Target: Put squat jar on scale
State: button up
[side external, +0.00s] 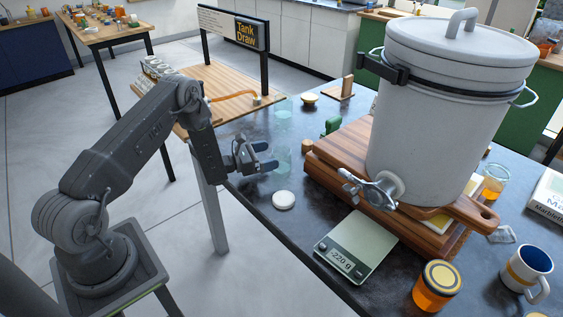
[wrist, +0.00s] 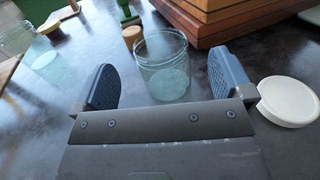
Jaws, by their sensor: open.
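The squat jar is a clear, empty glass jar without a lid, standing on the dark table (side external: 289,232). In the wrist view the jar (wrist: 163,68) stands upright just ahead of and between my fingers. In the side view the jar (side external: 281,160) is partly behind my gripper (side external: 264,158). My gripper (wrist: 160,80) is open, with one blue-grey finger pad on each side and a gap to the jar. The scale (side external: 355,247) lies at the table's front, below the tank's tap. Its plate is bare and its display seems to read -220 g.
A second clear jar (side external: 283,114) stands behind. A white lid (side external: 283,200) lies beside the jar. A white tank (side external: 446,110) stands on wooden boards (side external: 340,165), with its metal tap (side external: 375,190) jutting over the scale side. An orange-filled jar (side external: 437,284) and mug (side external: 526,271) stand right of the scale.

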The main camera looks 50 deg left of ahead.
aim_at(281, 149)
jog(key=x, duration=0.5)
jog(key=shift+w+d+r, duration=0.1)
jog(key=shift+r, duration=0.05)
jog(key=c, duration=1.3)
jog(key=shift+o, duration=0.2)
jog(key=shift+r, duration=0.3)
jog(key=c, duration=0.3)
jog(key=r, duration=0.4)
jog(key=shift+a, duration=0.25)
jog(key=shift+c, duration=0.6)
jog(key=s+a+r, duration=0.6)
jog(key=s+a, duration=0.1)
jog(key=s, duration=0.1)
jog(key=s+d+m+h, duration=0.1)
jog(key=s+d, duration=0.2)
jog(key=d, duration=0.7)
jog(key=s+d+g+h, duration=0.1)
jog(key=s+d, duration=0.3)
jog(key=d, duration=0.7)
jog(key=shift+s+d+m+h, duration=0.3)
jog(key=shift+m, duration=0.1)
